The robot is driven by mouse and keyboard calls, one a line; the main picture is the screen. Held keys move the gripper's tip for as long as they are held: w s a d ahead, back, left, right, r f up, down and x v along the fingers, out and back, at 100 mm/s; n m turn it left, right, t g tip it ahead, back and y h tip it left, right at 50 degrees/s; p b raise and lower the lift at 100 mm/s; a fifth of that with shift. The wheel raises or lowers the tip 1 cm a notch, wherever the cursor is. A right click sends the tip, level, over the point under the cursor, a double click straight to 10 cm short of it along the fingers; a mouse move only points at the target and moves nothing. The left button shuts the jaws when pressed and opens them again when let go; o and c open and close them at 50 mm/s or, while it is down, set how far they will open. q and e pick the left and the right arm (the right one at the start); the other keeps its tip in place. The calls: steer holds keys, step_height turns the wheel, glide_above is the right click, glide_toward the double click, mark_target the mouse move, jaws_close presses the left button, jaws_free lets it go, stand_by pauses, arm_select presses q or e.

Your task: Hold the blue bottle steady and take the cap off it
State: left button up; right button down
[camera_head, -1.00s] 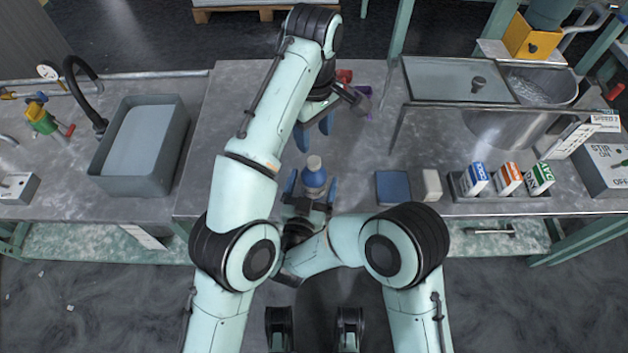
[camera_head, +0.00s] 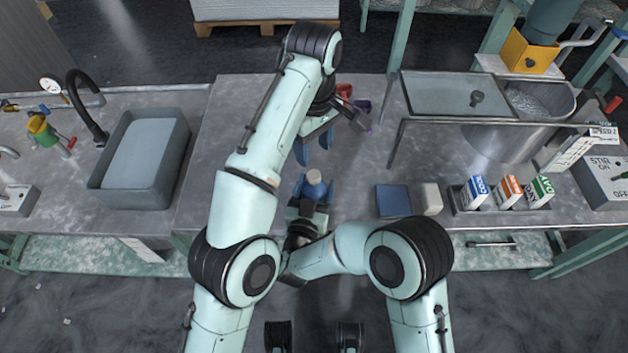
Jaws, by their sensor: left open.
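The blue bottle (camera_head: 313,191) stands upright near the front of the grey workbench, with its pale cap (camera_head: 314,177) on top. My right gripper (camera_head: 314,188) reaches it from the front, and its blue fingers press against both sides of the bottle body. My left gripper (camera_head: 314,147) hangs from the raised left arm, just behind the bottle. Its blue fingers are apart with nothing between them, and it does not touch the cap.
A blue block (camera_head: 393,201) and a pale block (camera_head: 431,199) lie right of the bottle. A rack of small cartons (camera_head: 507,207) stands further right, before a glass-topped stand (camera_head: 460,93). A grey basin (camera_head: 176,164) is at left. Red and purple items (camera_head: 344,91) lie behind my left gripper.

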mark_target(314, 175)
arm_select(q)
steer(key=m, duration=1.7)
steer(key=shift+m, duration=0.3)
steer(key=shift+f, duration=4)
jaws_close()
